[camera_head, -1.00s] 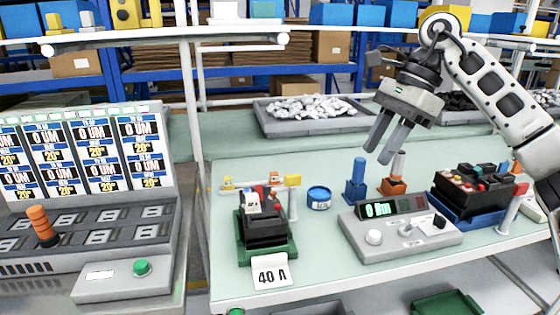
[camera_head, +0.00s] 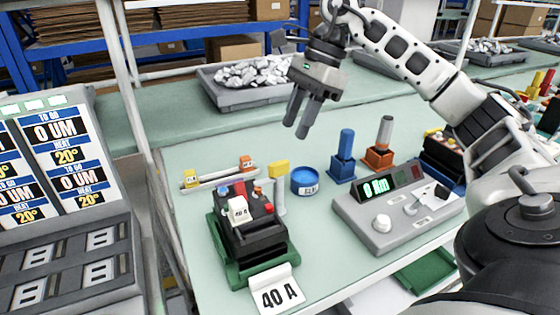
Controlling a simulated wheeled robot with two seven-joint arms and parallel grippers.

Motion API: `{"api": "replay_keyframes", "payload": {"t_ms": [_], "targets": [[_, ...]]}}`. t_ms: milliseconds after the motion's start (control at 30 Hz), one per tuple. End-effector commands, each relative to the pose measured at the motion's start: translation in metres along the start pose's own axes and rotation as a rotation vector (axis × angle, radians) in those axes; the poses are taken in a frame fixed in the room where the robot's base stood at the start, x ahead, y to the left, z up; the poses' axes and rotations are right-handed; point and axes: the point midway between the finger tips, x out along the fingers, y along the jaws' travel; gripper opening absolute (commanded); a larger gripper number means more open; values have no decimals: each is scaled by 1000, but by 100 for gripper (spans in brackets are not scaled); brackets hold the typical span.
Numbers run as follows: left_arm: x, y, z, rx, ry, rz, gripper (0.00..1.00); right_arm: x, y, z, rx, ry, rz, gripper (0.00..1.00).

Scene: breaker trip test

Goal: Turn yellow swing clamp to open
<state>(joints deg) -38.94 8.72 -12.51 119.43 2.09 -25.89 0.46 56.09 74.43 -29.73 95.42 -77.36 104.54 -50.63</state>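A yellow block (camera_head: 279,169) sits on top of a pale upright post (camera_head: 280,197) at the right rear of the black breaker (camera_head: 252,232). It looks like the yellow swing clamp. Behind the breaker, a pale bar (camera_head: 218,177) carries a small yellow piece (camera_head: 190,179) at its left and an orange one at its right. The breaker sits in a green fixture (camera_head: 225,262) with a "40 A" card in front. My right gripper (camera_head: 296,130) hangs above the table, behind and above the yellow block, fingers a little apart and empty. My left gripper is out of view.
A blue round tin (camera_head: 305,182) stands just right of the yellow block. Farther right are a blue post (camera_head: 345,155), an orange-based post (camera_head: 380,145) and a grey meter box (camera_head: 400,210). A grey tray of metal parts (camera_head: 225,94) lies behind. The table's middle rear is clear.

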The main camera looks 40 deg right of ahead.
Motion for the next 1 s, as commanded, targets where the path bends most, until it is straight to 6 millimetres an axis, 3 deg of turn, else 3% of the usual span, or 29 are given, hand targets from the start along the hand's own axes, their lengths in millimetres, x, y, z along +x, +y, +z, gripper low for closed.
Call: {"api": "replay_keyframes", "payload": {"t_ms": [33, 200, 400, 833, 867, 967, 1000], "targets": [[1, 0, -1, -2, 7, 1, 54, 14, 1, -2, 1, 4, 5, 35], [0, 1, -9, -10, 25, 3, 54, 48, 1, 0, 1, 2, 4, 35], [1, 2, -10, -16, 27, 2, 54, 76, 0, 0, 1, 1, 3, 35], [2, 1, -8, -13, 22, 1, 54, 87, 0, 0, 0, 0, -1, 35], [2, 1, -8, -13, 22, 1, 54, 87, 0, 0, 0, 0, -1, 33], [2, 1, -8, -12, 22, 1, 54, 86, 0, 0, 0, 0, -1, 5], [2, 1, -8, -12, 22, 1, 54, 86, 0, 0, 0, -1, -1, 0]]}}
